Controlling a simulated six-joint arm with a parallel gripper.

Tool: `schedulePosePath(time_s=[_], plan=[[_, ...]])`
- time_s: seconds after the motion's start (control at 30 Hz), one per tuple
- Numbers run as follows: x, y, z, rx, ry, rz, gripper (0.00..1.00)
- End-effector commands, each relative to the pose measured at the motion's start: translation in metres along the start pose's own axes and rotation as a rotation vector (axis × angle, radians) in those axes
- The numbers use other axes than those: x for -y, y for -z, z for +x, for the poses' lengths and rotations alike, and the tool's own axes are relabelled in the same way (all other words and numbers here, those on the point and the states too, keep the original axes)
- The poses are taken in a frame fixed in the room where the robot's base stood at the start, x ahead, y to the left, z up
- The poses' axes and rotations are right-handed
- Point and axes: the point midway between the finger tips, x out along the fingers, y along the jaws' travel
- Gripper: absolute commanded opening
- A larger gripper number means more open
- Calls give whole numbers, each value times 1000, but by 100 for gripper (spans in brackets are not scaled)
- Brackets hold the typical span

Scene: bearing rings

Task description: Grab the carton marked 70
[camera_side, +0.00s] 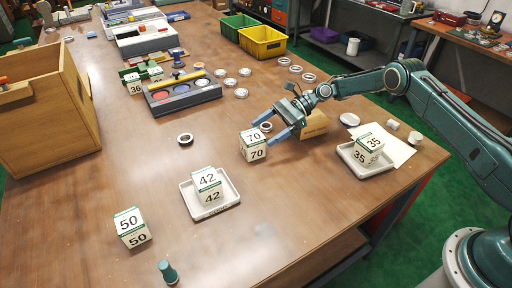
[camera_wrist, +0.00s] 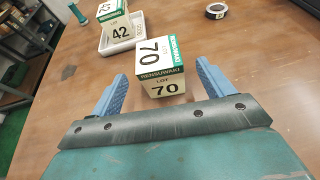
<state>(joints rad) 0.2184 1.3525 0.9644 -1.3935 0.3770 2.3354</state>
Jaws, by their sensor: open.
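The carton marked 70 (camera_side: 253,145) is a small white box with a green band, upright on the bare table near the middle of the side view. In the wrist view the carton (camera_wrist: 160,68) lies just ahead of and between my two blue fingers. In the wrist view my gripper (camera_wrist: 160,82) shows one finger on each side of the carton's near face, with gaps to both.
The carton marked 42 (camera_side: 208,187) stands on a white tray (camera_side: 228,203). The carton marked 35 (camera_side: 369,149) stands on another tray at right. The carton marked 50 (camera_side: 132,227) is at front left. A dark ring (camera_side: 185,139) lies left of the carton marked 70. A tan block (camera_side: 315,124) is behind my gripper.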

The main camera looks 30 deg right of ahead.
Motion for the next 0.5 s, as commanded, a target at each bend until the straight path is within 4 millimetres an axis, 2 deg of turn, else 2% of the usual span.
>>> schedulePosePath(time_s=[0.13,0.5], plan=[[-1,0,10,0,-3,-1,80],[0,0,20,-2,-2,-2,80]])
